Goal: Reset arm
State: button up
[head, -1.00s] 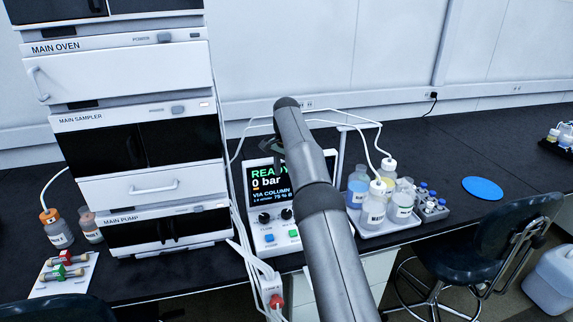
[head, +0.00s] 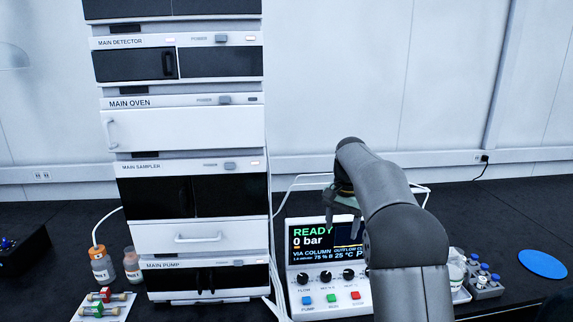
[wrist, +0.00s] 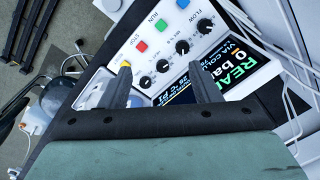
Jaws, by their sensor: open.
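My arm rises from the bottom of the head view and bends over in front of the control box (head: 330,270). My gripper (head: 343,212) hangs from its far end, beside the box's screen and partly hidden by the arm. In the wrist view my gripper (wrist: 132,85) shows two dark fingers standing apart with nothing between them. The control box (wrist: 190,45) lies beyond the fingertips, with its screen reading READY and 0 bar. I cannot tell the exact gap between fingers and box.
The instrument stack (head: 190,190) stands left of the control box. Bottles (head: 102,265) and a white card with small columns (head: 100,307) are at its left. A vial rack (head: 484,285) and a blue disc (head: 542,264) are at the right. White tubes run behind the box.

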jog(key=s+a+n, duration=0.1)
jog(key=s+n, duration=0.3)
jog(key=s, duration=1.7)
jog(key=s+f+n, duration=0.1)
jog(key=s+f, duration=0.3)
jog(key=s, duration=0.5)
jog(key=s+f+n, duration=0.2)
jog(key=s+f, duration=0.2)
jog(key=s, duration=0.6)
jog(key=shift+a, duration=0.25)
